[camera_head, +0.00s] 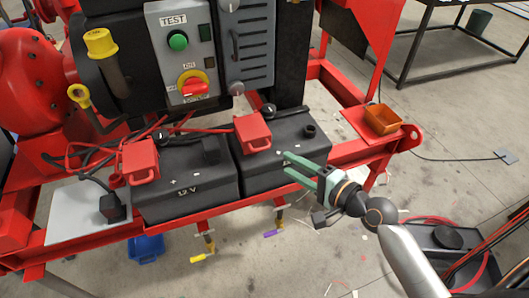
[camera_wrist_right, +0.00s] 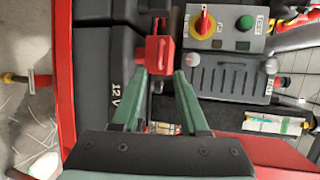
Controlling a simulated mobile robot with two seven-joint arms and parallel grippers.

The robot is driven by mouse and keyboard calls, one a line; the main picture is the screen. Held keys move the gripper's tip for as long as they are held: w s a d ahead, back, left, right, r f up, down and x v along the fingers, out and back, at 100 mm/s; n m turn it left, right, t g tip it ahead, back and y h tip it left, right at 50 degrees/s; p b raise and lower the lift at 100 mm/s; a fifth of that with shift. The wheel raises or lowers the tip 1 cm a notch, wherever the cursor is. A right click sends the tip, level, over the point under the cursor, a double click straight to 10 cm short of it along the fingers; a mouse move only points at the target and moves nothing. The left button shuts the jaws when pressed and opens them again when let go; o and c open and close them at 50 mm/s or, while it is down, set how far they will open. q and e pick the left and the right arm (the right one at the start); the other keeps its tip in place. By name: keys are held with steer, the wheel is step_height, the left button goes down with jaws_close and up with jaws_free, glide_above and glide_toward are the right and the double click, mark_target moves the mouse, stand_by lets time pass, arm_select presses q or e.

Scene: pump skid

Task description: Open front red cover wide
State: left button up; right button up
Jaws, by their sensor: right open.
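Two black batteries stand side by side on the red skid, each with a red cover on its top. One cover (camera_head: 140,161) is on the left battery (camera_head: 185,185). The other cover (camera_head: 252,133) is on the right battery (camera_head: 277,160); I cannot tell which is called front. In the right wrist view a red cover (camera_wrist_right: 160,54) lies just beyond the open, empty fingertips (camera_wrist_right: 159,82). My left gripper is out of view.
A grey control panel (camera_head: 185,52) with a green button and red switch rises behind the batteries. Red and black cables run over the left battery.

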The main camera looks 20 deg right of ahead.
glide_toward(254, 134)
step_height(254, 134, down, 3)
steer(key=w+a, duration=0.3)
steer(key=shift+d, duration=0.1)
jaws_close()
stand_by(1.3)
